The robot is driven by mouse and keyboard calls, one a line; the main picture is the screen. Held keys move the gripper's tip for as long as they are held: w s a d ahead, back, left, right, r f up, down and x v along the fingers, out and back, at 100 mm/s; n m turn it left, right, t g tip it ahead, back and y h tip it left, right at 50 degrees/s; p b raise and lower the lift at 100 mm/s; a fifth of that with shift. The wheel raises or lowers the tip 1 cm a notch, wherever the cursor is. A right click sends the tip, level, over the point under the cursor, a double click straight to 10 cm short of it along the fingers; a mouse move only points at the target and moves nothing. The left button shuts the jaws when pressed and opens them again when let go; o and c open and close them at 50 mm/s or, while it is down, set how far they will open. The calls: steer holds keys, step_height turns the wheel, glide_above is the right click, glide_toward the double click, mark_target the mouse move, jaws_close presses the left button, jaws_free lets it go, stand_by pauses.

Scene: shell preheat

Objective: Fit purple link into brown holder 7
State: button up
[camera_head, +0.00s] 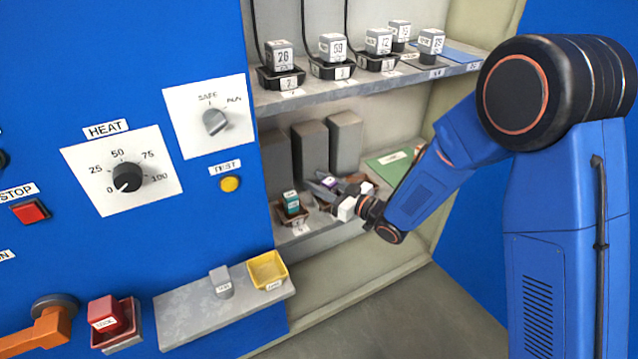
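My gripper (322,191) reaches in from the right, low over the lower shelf, with its grey fingers pointing left. A small purple patch, likely the purple link (328,182), shows at the fingers. They overlap in the picture, and I cannot tell whether the fingers are shut on it. A brown holder (292,218) at the left of the lower shelf has a green-and-white block (291,202) in it. Other brown holder parts (354,178) show behind my gripper, mostly hidden. The labels on the brown holders are too small to read.
Tall grey blocks (345,143) stand behind on the lower shelf, beside a green plate (390,163). The upper shelf (385,84) above holds several grey numbered blocks in black holders. A control panel (200,50) is at left, with a ledge and yellow tray (268,270) below.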

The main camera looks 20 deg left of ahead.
steer(key=shift+d+r, duration=0.15)
steer(key=shift+r, duration=0.1)
steer(key=v, duration=1.1)
steer(key=shift+s+d, duration=0.15)
steer(key=shift+d, duration=0.15)
steer(key=w+d+r+m+t+h, duration=0.2)
steer(key=w+d+r+h, duration=0.1)
steer(key=d, duration=0.4)
steer(key=w+d+r+m+t+h, duration=0.2)
steer(key=d+h, duration=0.2)
steer(key=d, duration=0.3)
steer(key=w+d+r+m+t+h, duration=0.1)
steer(key=w+d+r+t+h, duration=0.15)
steer(key=d, duration=0.45)
steer(key=s+d+r+m+g+h, duration=0.1)
steer(key=d+m+h, duration=0.1)
steer(key=d, duration=0.3)
steer(key=s+d+r+m+h, duration=0.1)
steer(key=s+d+r+h, duration=0.1)
steer(key=d, duration=0.3)
steer(key=s+d+r+m+g+h, duration=0.1)
steer(key=s+d+m+g+h, duration=0.25)
steer(key=s+d, duration=0.85)
steer(key=s+d+m+g, duration=0.1)
steer(key=s+m+g, duration=0.1)
steer(key=s, duration=1.5)
steer(key=shift+s+d+m+g, duration=0.25)
steer(key=shift+d+m+g, duration=0.1)
steer(key=shift+m+g, duration=0.1)
